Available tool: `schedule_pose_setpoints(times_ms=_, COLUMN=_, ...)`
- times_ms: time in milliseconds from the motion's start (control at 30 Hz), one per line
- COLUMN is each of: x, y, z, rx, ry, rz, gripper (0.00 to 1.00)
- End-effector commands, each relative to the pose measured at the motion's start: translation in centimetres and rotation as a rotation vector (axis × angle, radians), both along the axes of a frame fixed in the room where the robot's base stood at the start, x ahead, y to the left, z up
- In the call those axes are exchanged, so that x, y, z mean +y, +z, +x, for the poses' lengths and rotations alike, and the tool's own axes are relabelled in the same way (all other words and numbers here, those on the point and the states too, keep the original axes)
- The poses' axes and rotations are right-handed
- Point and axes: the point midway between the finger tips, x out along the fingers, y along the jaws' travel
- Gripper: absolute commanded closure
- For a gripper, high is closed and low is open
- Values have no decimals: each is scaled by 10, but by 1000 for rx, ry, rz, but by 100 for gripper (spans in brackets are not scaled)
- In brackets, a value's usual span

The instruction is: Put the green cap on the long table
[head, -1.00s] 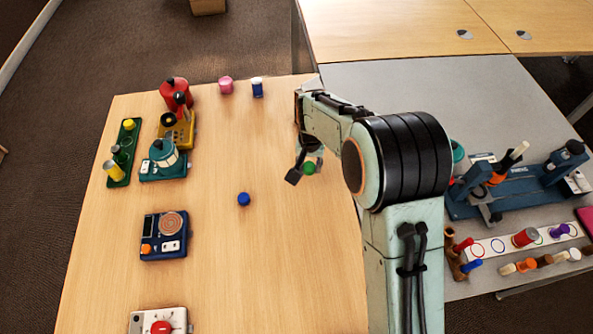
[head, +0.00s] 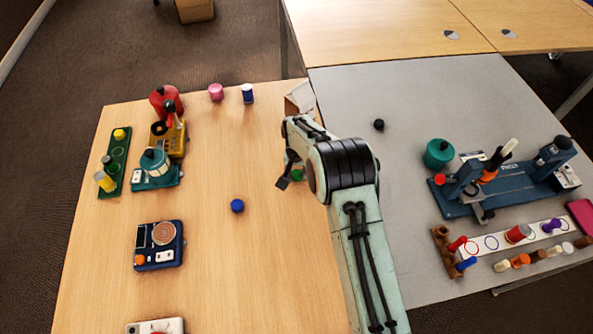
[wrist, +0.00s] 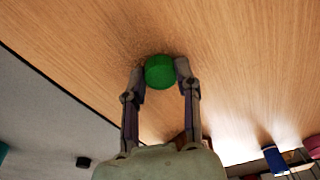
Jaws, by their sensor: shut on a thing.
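The green cap (wrist: 159,72) is a short round piece held between the two fingertips of my gripper (wrist: 160,76) in the wrist view. My gripper is shut on it, over the light wood table (wrist: 235,60). In the head view the green cap (head: 297,175) shows partly behind my arm, beside my gripper (head: 291,178), over the right part of the wood table (head: 200,280). I cannot tell whether the cap touches the wood. A grey table (head: 400,200) adjoins on the right; which one is called long is not marked.
Several devices, including a navy one (head: 159,246), line the wood table's left side. Pink (head: 216,92) and blue (head: 247,94) pieces stand at its back. A blue fixture (head: 510,185) and a black knob (head: 379,125) are on the grey table.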

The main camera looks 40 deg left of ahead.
Motion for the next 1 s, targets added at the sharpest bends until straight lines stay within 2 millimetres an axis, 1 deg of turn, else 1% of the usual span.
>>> schedule_pose_setpoints(times_ms=33, x=0, y=-2, z=0, rx=0, ry=0, rz=0, gripper=79)
schedule_pose_setpoints(times_ms=67, x=0, y=-2, z=0, rx=0, ry=0, rz=0, gripper=63)
schedule_pose_setpoints(times_ms=100, x=0, y=-2, z=0, rx=0, ry=0, rz=0, gripper=51)
schedule_pose_setpoints(times_ms=133, x=0, y=-2, z=0, rx=0, ry=0, rz=0, gripper=44)
schedule_pose_setpoints(times_ms=400, x=0, y=-1, z=0, rx=0, ry=0, rz=0, gripper=44)
schedule_pose_setpoints(times_ms=533, x=0, y=7, z=0, rx=-1, ry=0, rz=1, gripper=44)
schedule_pose_setpoints(times_ms=667, x=-1, y=31, z=-2, rx=-3, ry=0, rz=3, gripper=44)
schedule_pose_setpoints(times_ms=800, x=-3, y=65, z=-6, rx=-3, ry=0, rz=4, gripper=44)
schedule_pose_setpoints(times_ms=900, x=-5, y=86, z=-8, rx=-3, ry=0, rz=3, gripper=44)
schedule_pose_setpoints(times_ms=1000, x=-6, y=104, z=-10, rx=-2, ry=0, rz=2, gripper=44)
